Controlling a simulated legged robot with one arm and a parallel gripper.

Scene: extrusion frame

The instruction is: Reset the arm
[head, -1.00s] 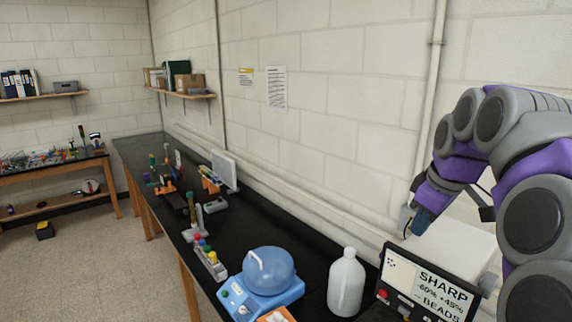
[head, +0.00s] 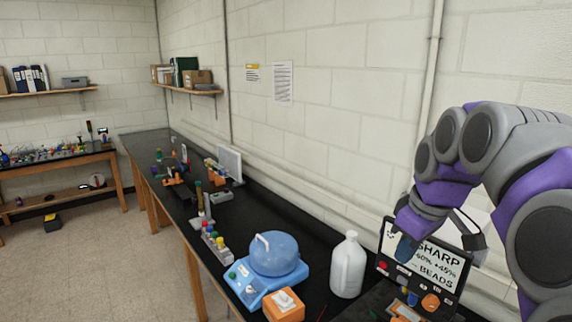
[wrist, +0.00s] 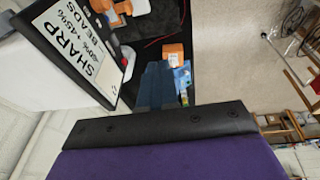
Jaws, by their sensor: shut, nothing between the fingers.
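My arm, purple and grey, bends in from the right side of the head view. My gripper (head: 404,246) points down in front of the left part of the sign panel (head: 425,262) that reads SHARP and BEADS. Its blue fingers are together with nothing between them. In the wrist view the blue fingers (wrist: 156,86) show beyond the dark edge of my purple wrist, with the sign panel (wrist: 75,48) to their left. I cannot tell how far the fingertips are from the panel.
A white jug (head: 348,268), a blue device with a domed lid (head: 274,255) and an orange box (head: 284,304) stand on the black bench (head: 318,245). Small tools stand farther back along it. The wall (head: 340,110) lies close behind. Open floor (head: 100,270) is to the left.

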